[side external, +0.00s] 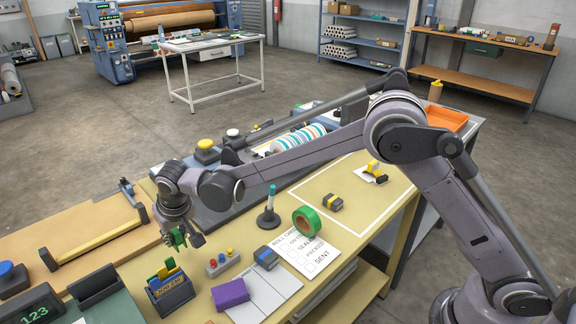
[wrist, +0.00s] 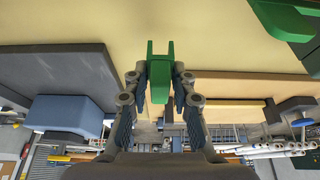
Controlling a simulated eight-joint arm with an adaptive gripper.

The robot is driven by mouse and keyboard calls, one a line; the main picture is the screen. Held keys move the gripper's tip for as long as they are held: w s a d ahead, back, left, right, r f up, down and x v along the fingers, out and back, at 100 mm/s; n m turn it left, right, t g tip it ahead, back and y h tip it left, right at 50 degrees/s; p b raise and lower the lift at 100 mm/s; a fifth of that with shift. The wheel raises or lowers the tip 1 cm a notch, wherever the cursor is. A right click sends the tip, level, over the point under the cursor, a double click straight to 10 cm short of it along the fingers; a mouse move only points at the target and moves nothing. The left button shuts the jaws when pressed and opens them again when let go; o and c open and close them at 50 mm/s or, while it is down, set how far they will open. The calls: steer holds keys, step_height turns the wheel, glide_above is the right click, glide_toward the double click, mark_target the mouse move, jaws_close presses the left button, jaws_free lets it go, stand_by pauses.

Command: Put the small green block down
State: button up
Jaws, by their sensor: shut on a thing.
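The small green block (wrist: 160,78) sits between the two fingers of my gripper (wrist: 161,88) in the wrist view, its forked end pointing away from my wrist. In the side view my gripper (side external: 185,240) points down over the near left part of the yellow bench, with the green block (side external: 177,237) showing at its fingertips. It appears held above the bench top; the exact gap is hard to tell. The fingers are shut on it and partly cover it.
Below my gripper stand a card holder (side external: 170,294) with yellow and green cards and a grey block with coloured knobs (side external: 222,263). A purple block (side external: 230,293), a green tape roll (side external: 307,221) and a stamp (side external: 268,217) are to the right. The white-outlined area (side external: 345,212) has bare room.

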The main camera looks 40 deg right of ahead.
mark_target(179, 241)
steer(key=shift+f, duration=1.85)
steer(key=shift+f, duration=0.15)
steer(key=o, duration=0.9)
